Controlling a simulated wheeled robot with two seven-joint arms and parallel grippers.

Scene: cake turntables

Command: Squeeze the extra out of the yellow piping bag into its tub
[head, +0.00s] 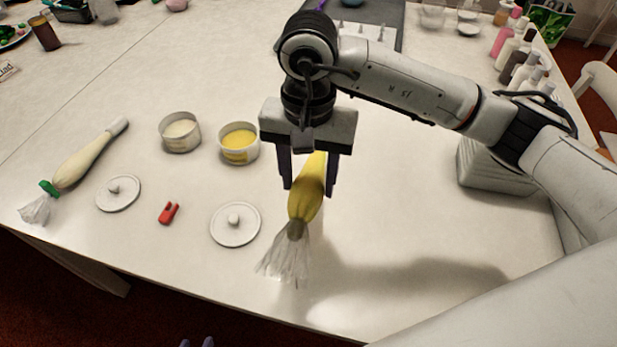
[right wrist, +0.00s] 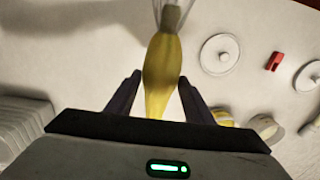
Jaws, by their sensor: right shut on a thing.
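The yellow piping bag (head: 306,203) is between the fingers of my right gripper (head: 308,188), which is shut on it. Its gathered clear end fans out toward the table's front edge, below a grey-brown tie (head: 295,229). Its far end is hidden behind the gripper. I cannot tell whether the bag touches the table. The right wrist view shows the bag (right wrist: 161,75) between the two fingers (right wrist: 157,95). The yellow tub (head: 239,155) stands open, left of the gripper, with yellow filling inside. My left gripper (head: 197,342) shows only two fingertips, apart, at the bottom edge.
A cream tub (head: 180,144) stands left of the yellow one. Two white lids (head: 235,238) (head: 118,205) and a red clip (head: 169,213) lie in front. A cream piping bag (head: 88,160) with a green tie lies far left. Bottles (head: 517,65) stand back right.

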